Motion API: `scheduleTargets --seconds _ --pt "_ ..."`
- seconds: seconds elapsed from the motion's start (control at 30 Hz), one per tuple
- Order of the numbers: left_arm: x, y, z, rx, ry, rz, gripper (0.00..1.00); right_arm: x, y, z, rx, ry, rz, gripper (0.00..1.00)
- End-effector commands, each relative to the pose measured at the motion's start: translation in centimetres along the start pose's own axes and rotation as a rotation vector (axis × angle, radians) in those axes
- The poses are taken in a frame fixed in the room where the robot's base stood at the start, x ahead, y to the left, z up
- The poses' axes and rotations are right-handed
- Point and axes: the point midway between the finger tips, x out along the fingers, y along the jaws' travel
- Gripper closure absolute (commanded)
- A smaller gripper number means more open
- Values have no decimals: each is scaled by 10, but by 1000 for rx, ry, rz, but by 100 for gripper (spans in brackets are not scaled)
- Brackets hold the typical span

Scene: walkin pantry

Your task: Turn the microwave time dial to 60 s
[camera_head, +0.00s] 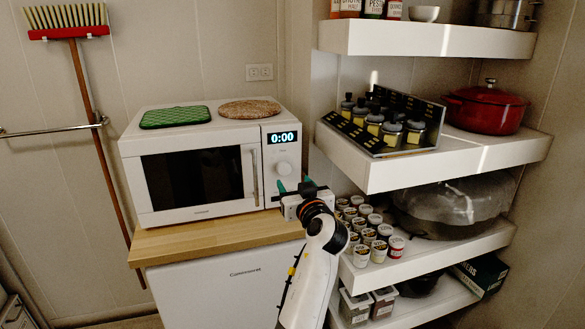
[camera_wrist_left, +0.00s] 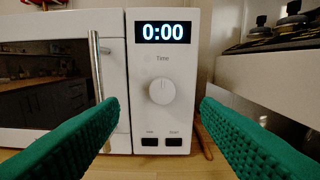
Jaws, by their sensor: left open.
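The white microwave (camera_head: 200,165) stands on a wooden-topped cabinet, its door shut. Its display (camera_head: 283,138) reads 0:00, and the same reading shows in the left wrist view (camera_wrist_left: 163,33). The round white time dial (camera_wrist_left: 163,91) sits below the display and the word "Time", with two dark buttons under it. The dial also shows in the head view (camera_head: 284,168). My left gripper (camera_head: 296,187) is in front of the control panel, just below and right of the dial in the head view. Its green fingers (camera_wrist_left: 160,125) are wide apart, empty, either side of the panel, not touching the dial.
A green pot holder (camera_head: 175,117) and a round cork mat (camera_head: 249,109) lie on the microwave. White shelves (camera_head: 450,160) with spice jars, a red pot (camera_head: 484,108) and small cups stand close at the right. The door handle (camera_wrist_left: 96,65) is left of the panel.

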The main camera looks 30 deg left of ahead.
Motion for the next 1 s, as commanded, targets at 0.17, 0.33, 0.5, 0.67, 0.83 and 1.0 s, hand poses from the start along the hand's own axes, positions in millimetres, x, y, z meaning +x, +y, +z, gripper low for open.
scheduleTargets --seconds 0.17,0.33,0.5,0.67,0.83,1.0 --pt "40 0 3 4 1 1 42 -12 0 -16 -2 25 0 64" --pt "68 0 1 3 1 -1 42 -17 -4 -3 -3 8 -5 64" --pt "83 0 0 2 2 -1 42 -18 -7 11 -3 -14 -8 64" --pt "87 -1 -1 2 2 -2 42 -19 -6 10 -3 -12 -7 64" --pt "87 -1 -1 2 2 -3 42 -19 -6 5 -3 -6 -6 64" --pt "87 -1 -1 2 2 -3 65 -19 -5 1 -3 0 -5 64"
